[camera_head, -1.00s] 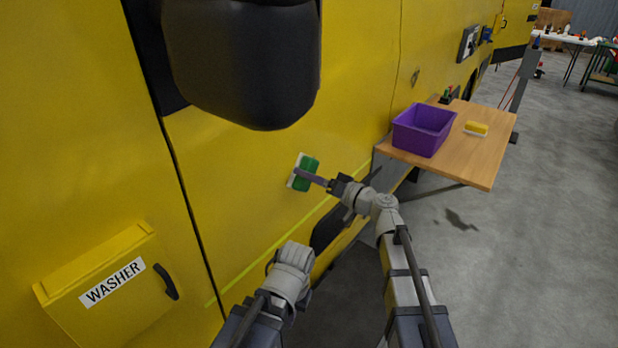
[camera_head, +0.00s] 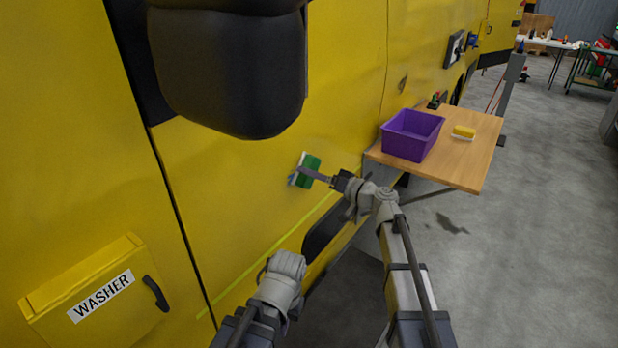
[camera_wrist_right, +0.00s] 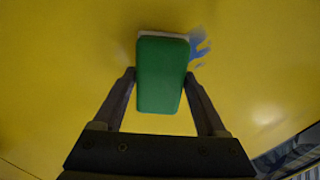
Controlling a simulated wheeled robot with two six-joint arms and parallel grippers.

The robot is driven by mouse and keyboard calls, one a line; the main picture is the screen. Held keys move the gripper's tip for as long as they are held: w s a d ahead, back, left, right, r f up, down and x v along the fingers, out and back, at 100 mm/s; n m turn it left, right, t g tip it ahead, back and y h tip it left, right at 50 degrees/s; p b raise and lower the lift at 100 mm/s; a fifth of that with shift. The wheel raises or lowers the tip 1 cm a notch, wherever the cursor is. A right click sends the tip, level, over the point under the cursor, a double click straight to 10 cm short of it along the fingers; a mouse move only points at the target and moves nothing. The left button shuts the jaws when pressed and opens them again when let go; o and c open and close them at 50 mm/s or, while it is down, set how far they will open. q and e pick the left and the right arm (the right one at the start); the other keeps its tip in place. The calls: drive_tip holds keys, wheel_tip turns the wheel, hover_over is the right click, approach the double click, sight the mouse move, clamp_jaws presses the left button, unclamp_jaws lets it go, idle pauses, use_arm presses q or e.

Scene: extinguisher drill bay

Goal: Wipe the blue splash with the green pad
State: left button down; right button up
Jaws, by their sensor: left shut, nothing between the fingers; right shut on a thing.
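The green pad (camera_head: 311,166), with a pale backing edge, is held at the yellow vehicle wall (camera_head: 345,100). It also shows in the right wrist view (camera_wrist_right: 162,85). My right gripper (camera_wrist_right: 160,76) is shut on it, one finger on each side. The blue splash (camera_wrist_right: 199,46) peeks out beyond the pad's upper right corner in the wrist view; a small bit of blue (camera_head: 291,180) shows at the pad's left edge in the head view. The pad hides the rest. My left gripper (camera_head: 285,268) is shut and empty, low near the wall.
A wooden table (camera_head: 462,170) right of the pad holds a purple bin (camera_head: 408,142) and a yellow sponge-like block (camera_head: 464,131). A washer flap (camera_head: 95,295) is at lower left. A large dark mirror-like housing (camera_head: 230,70) juts out above. Grey floor at right is mostly clear.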

drive_tip(key=shift+w+d, duration=0.45)
drive_tip(key=shift+w, duration=0.25)
drive_tip(key=shift+s+d, duration=0.1)
drive_tip(key=shift+s, duration=0.1)
drive_tip(key=shift+s+a, duration=1.35)
drive_tip(key=shift+s, duration=0.15)
drive_tip(key=shift+s+a, duration=0.6)
drive_tip(key=shift+s, duration=0.25)
drive_tip(key=shift+s+a, duration=0.55)
drive_tip(key=shift+s, duration=0.25)
drive_tip(key=shift+d, duration=0.1)
